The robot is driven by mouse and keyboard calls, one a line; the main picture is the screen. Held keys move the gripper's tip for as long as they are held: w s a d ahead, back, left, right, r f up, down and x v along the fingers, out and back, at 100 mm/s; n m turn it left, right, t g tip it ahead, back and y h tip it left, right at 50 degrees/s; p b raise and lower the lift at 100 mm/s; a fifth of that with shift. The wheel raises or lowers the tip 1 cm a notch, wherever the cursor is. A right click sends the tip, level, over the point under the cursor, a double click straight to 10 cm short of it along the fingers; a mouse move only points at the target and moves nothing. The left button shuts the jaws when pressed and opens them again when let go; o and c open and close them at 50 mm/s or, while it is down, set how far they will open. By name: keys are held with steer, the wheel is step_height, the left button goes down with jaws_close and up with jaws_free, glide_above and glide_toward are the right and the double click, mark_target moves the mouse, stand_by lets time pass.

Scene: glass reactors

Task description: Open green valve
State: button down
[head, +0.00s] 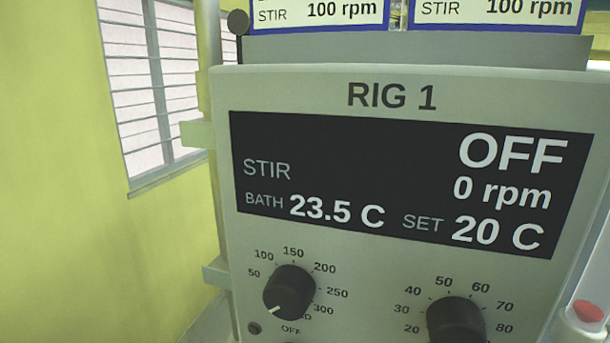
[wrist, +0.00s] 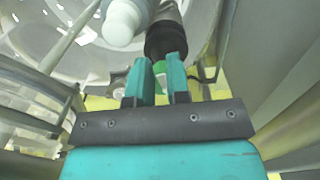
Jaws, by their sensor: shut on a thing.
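In the wrist view, my gripper (wrist: 162,72) has two teal fingers, shut on a small bright green piece, the green valve (wrist: 160,87). Only a little of the valve shows between and behind the fingers, so which way its handle is turned cannot be told. A dark cylindrical fitting (wrist: 166,38) is just beyond the fingertips. Neither the gripper nor the valve is in the head view.
In the wrist view, a rounded white part (wrist: 122,24) is close by at upper left, with glass (wrist: 210,20) behind. Metal rails (wrist: 35,90) run at left. The head view shows the RIG 1 panel (head: 400,95), reading stir OFF, 0 rpm, and two knobs.

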steer(key=shift+w+d+f, duration=0.1)
steer(key=shift+w+f, duration=0.4)
steer(key=shift+f, duration=0.2)
steer(key=shift+w, duration=0.1)
steer(key=shift+d, duration=0.1)
step_height(320, 180, up, 6)
steer(key=p, duration=0.3)
steer(key=shift+w+d+r, duration=0.2)
steer(key=shift+w, duration=0.05)
stand_by(0.3)
